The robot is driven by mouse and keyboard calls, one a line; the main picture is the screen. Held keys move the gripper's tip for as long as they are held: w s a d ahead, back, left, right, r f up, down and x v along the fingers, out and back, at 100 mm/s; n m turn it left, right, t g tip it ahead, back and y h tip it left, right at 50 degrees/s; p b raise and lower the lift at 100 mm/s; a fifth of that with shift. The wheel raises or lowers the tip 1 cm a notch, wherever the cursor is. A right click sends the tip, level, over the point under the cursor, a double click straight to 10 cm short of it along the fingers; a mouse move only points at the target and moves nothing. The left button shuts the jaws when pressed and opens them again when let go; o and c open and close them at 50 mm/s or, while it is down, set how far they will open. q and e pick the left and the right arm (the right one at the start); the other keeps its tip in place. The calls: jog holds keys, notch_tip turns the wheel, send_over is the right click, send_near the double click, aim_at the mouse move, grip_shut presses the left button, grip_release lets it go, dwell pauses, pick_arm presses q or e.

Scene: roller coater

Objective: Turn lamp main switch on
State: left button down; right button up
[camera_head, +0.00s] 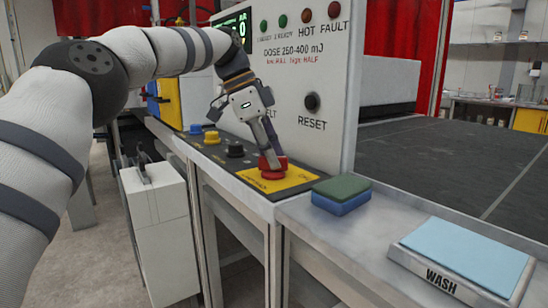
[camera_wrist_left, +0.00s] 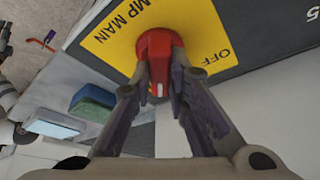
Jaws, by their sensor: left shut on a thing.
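The lamp main switch is a red rotary knob (camera_head: 273,172) on a yellow plate (camera_head: 298,181) at the near end of the dark control strip. My left gripper (camera_head: 270,158) comes down on it from above, with its fingers shut on the knob. The left wrist view shows the red knob (camera_wrist_left: 154,58) between the two fingertips (camera_wrist_left: 158,85). The yellow plate (camera_wrist_left: 110,45) there reads "MP MAIN" and "OFF". The fingers hide part of the knob. My right gripper is in neither view.
Black (camera_head: 235,149), yellow (camera_head: 211,137) and blue (camera_head: 195,129) knobs line the strip to the left. The upright panel (camera_head: 300,80) with a RESET button (camera_head: 312,102) stands behind. A green-and-blue sponge (camera_head: 341,194) and a WASH tray (camera_head: 455,283) lie to the right.

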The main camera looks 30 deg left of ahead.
pick_arm(q)
jog(key=shift+f+m+g, duration=0.35)
jog(key=shift+m+g, duration=0.05)
jog(key=shift+m, duration=0.4)
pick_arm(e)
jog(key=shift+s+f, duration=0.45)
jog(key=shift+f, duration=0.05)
pick_arm(q)
jog(key=shift+b, duration=0.3)
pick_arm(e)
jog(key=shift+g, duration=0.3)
pick_arm(q)
jog(key=c, duration=1.6)
grip_release()
jog(key=shift+s+d+r, duration=0.1)
jog(key=shift+o, duration=0.2)
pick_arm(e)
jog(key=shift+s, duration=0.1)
pick_arm(q)
jog(key=shift+r, duration=0.15)
